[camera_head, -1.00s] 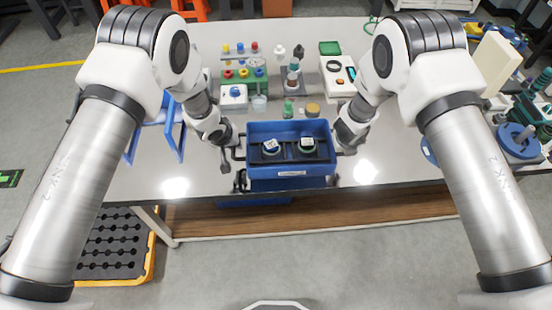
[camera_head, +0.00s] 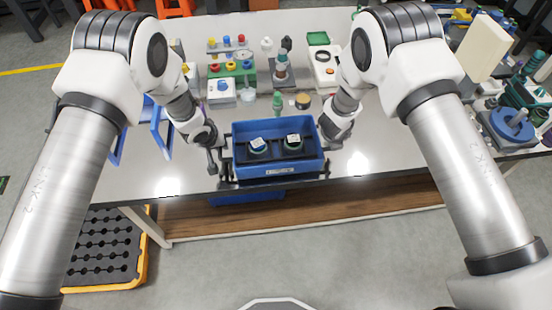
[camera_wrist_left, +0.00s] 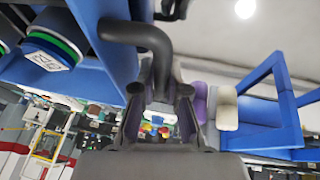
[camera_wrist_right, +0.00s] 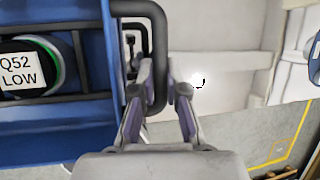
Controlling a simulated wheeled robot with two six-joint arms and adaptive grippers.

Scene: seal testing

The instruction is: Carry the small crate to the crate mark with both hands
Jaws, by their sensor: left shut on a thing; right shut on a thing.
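The small blue crate (camera_head: 278,170) is open-topped, looks level and is near the table's front edge in the head view. Two round parts with white labels sit in it; one label reads "Q52 LOW" in the right wrist view (camera_wrist_right: 18,70). My left gripper (camera_head: 222,158) is shut on the dark handle (camera_wrist_left: 135,35) at the crate's left end. My right gripper (camera_head: 327,140) is shut on the handle (camera_wrist_right: 158,40) at its right end. I cannot tell whether the crate's base touches the table. I cannot make out the crate mark.
A green bottle (camera_head: 277,104) and a round tan-topped jar (camera_head: 302,101) stand just behind the crate. A green rack (camera_head: 236,76) and a white device (camera_head: 325,75) are farther back. A blue frame (camera_head: 160,130) stands to the left. The table front right of the crate is clear.

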